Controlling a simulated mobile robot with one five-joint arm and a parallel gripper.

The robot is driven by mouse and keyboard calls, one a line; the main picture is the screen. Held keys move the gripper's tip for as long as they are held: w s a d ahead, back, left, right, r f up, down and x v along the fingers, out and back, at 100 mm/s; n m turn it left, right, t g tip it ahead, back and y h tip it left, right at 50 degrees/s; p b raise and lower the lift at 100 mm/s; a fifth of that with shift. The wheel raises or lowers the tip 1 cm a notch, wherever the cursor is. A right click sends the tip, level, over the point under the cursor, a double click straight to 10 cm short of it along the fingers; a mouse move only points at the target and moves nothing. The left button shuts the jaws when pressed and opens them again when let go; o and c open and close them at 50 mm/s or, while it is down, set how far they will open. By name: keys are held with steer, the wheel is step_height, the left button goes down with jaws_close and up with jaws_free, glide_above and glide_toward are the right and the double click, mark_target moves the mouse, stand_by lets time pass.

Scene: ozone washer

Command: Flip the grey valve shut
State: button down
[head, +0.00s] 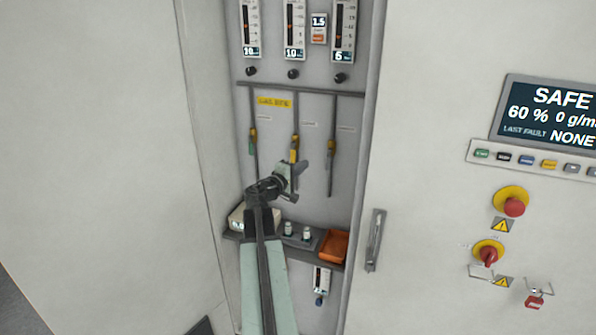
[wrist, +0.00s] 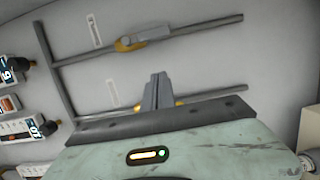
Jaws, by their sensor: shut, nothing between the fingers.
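The grey valve (head: 331,150) sits on the right-hand of three vertical pipes inside the open cabinet. In the wrist view the grey valve (wrist: 148,37) has a yellow body and a grey handle lying along its pipe. My gripper (head: 300,168) is shut and empty, in front of the middle pipe in the head view, left of and a little below the grey valve. In the wrist view my gripper (wrist: 158,78) points at the middle pipe and hides part of that pipe's yellow valve. No contact with the grey valve shows.
The left pipe has a green-handled valve (head: 252,145). Flow meters (head: 293,30) line the cabinet's top. Below, a shelf holds small bottles (head: 306,233) and an orange bin (head: 333,246). The cabinet's right edge (head: 370,150) stands close to the right pipe.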

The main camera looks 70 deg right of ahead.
mark_target(329, 159)
steer(key=s+d, duration=0.4)
steer(key=shift+s, duration=0.35)
steer(key=shift+f, duration=0.1)
steer(key=shift+s, duration=0.1)
